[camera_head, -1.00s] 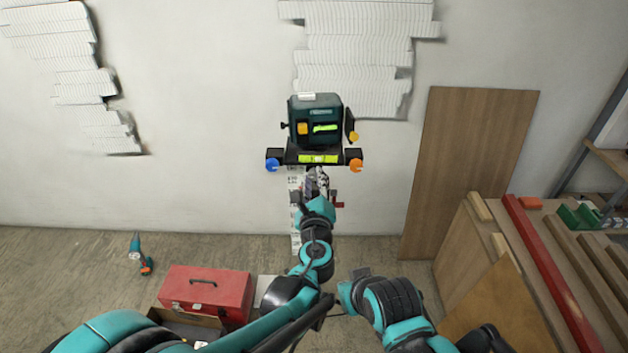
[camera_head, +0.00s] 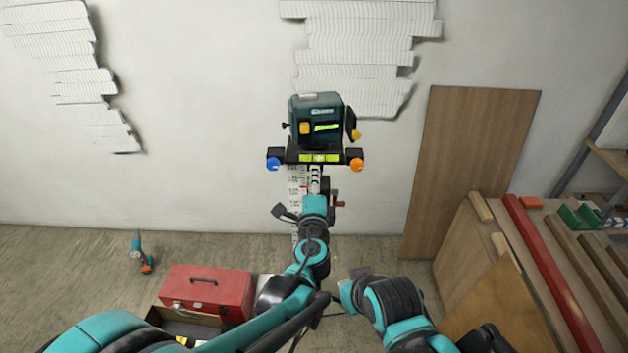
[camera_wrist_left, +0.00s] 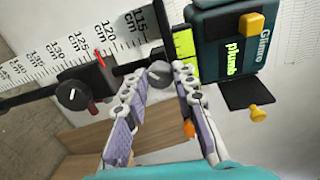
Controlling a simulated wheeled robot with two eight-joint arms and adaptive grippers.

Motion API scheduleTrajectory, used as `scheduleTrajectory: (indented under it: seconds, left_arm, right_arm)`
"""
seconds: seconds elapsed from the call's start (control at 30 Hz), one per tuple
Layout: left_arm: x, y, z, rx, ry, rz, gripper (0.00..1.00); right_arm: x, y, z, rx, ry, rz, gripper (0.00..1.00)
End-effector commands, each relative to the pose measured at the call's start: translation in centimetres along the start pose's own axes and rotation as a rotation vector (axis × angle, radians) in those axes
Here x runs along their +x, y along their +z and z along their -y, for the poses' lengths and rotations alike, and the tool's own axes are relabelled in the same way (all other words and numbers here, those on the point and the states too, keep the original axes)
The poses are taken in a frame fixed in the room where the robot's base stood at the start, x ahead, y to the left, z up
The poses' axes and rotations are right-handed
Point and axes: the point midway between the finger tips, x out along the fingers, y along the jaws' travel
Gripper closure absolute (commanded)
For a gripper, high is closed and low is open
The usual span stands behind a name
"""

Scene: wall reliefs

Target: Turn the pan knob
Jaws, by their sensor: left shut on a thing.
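My left gripper (camera_head: 315,180) is just below the dark-teal laser level (camera_head: 316,122) on the wall stand. In the left wrist view, its fingers (camera_wrist_left: 160,78) are shut on a dark round knob (camera_wrist_left: 160,72) under the level's bar. I cannot tell for certain that this is the pan knob. A blue knob (camera_head: 273,164) and an orange knob (camera_head: 356,165) sit at the bar's ends. In the wrist view, a black knob with a white line (camera_wrist_left: 72,95) is left of the fingers. My right arm shows at lower centre, but its gripper cannot be made out.
A white scale with centimetre marks (camera_wrist_left: 75,55) runs beside the stand. A red crank handle (camera_head: 339,203) is right of my wrist. A red toolbox (camera_head: 206,289) stands on the floor at lower left. A brown board (camera_head: 470,170) leans on the wall at right.

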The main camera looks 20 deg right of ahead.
Motion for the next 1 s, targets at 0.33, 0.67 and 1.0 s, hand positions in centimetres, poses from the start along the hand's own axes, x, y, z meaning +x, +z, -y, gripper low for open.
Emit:
scheduleTrajectory:
  seconds: [0.33, 0.67, 1.0]
  left_arm:
    - [0.11, 0.01, 0.09, -0.055, -0.001, -0.003, 1.00]
    - [0.12, 0.00, 0.10, -0.055, -0.001, -0.003, 1.00]
    - [0.04, 0.01, 0.04, -0.056, 0.000, -0.003, 0.52]
  right_arm:
    - [-0.02, -0.01, 0.00, 0.000, 0.000, 0.000, 1.00]
    - [-0.02, -0.02, 0.00, 0.000, 0.000, 0.000, 1.00]
    - [-0.01, 0.00, 0.00, 0.000, 0.000, 0.000, 1.00]
